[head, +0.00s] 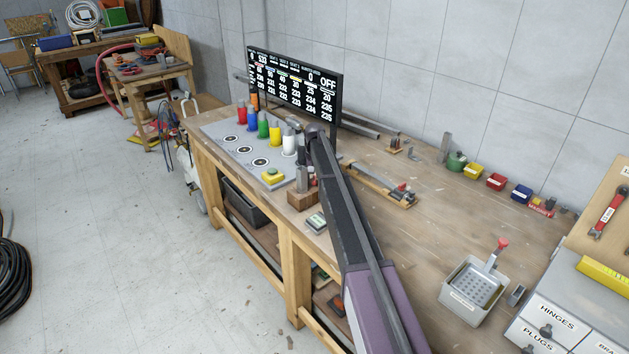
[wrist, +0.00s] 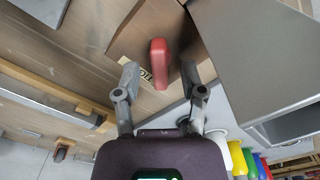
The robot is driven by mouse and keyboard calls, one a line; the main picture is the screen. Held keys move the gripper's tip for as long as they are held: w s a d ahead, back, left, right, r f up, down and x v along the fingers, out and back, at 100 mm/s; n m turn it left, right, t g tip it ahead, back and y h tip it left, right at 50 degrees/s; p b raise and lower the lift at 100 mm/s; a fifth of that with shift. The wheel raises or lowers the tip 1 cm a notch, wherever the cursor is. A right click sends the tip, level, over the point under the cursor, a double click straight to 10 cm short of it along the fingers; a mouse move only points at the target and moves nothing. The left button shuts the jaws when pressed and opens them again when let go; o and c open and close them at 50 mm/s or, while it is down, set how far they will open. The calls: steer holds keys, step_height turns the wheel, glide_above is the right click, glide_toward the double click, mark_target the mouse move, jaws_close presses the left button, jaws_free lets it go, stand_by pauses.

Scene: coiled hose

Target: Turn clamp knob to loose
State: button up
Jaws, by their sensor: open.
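The red clamp knob (wrist: 158,62) is an elongated handle, seen in the wrist view over a brown surface with a partly hidden printed label (wrist: 143,72). My gripper (wrist: 160,74) is open, with one finger on each side of the knob. A gap shows between the knob and each finger. In the head view my gripper (head: 303,180) is low over a wooden block (head: 302,199) near the bench's front edge. My arm and gripper hide most of the knob there. I cannot tell the knob's setting from the label.
Several coloured cups (head: 263,127) and a yellow button (head: 272,176) stand on a grey panel left of my gripper. A black display board (head: 294,82) stands behind them. A small device (head: 316,222) lies near the bench edge. Bare benchtop (head: 440,205) extends right.

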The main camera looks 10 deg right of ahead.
stand_by(0.3)
jaws_close()
steer(key=shift+n, duration=0.3)
steer(key=n, duration=0.4)
steer(key=shift+a, duration=0.1)
steer(key=shift+n, duration=2)
steer(key=shift+s, duration=0.1)
